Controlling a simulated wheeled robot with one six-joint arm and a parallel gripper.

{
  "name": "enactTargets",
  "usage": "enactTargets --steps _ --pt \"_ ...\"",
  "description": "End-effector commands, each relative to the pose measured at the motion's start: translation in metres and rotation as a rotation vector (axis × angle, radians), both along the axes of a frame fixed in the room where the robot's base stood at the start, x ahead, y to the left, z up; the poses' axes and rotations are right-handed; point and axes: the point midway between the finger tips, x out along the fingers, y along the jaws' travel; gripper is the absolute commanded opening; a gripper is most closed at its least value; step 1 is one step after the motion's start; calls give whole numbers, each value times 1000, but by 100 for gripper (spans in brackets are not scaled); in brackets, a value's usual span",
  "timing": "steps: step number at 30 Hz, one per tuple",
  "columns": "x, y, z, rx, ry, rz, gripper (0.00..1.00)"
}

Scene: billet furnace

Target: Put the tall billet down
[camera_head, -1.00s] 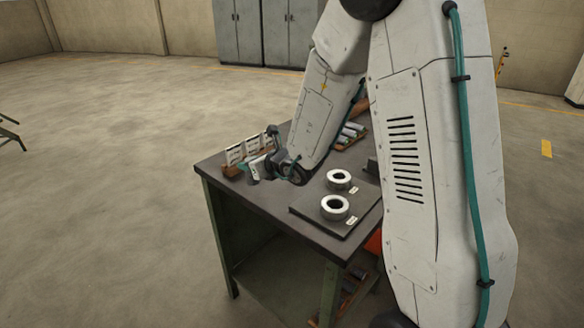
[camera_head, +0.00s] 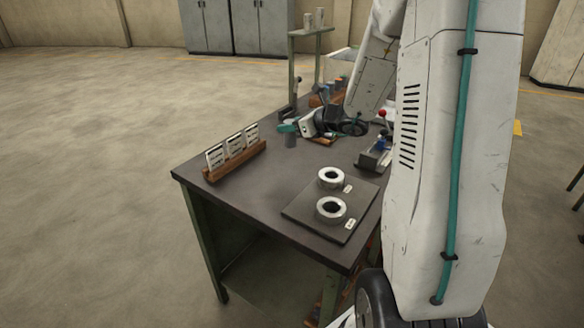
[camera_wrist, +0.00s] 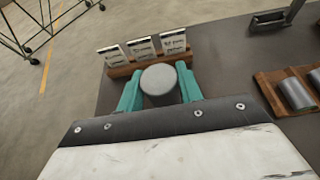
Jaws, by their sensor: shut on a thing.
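The tall billet is a plain grey cylinder, seen from its round top in the wrist view (camera_wrist: 159,78) and as a small dark upright shape in the head view (camera_head: 291,141). My gripper (camera_wrist: 158,88) is shut on it, with one teal finger on each side. In the head view my gripper (camera_head: 288,129) is over the far part of the dark table (camera_head: 270,180), to the right of the card rack. The billet's lower end is hidden in the wrist view, and I cannot tell whether it touches the table.
A wooden rack with white cards (camera_head: 236,163) stands at the left table edge. A dark plate (camera_head: 300,218) with two metal rings lies in front. A wooden tray (camera_wrist: 267,92) holding grey cylinders is at right in the wrist view. A tall stand (camera_head: 309,32) rises behind.

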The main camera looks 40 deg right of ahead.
Motion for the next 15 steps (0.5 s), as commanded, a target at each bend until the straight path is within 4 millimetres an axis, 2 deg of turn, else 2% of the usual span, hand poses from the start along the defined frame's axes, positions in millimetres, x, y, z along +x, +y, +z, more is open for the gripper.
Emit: enactTargets --steps 6,15 --pt "-1 -3 -36 3 4 0 0" --pt "-1 -3 -65 3 2 -1 0"
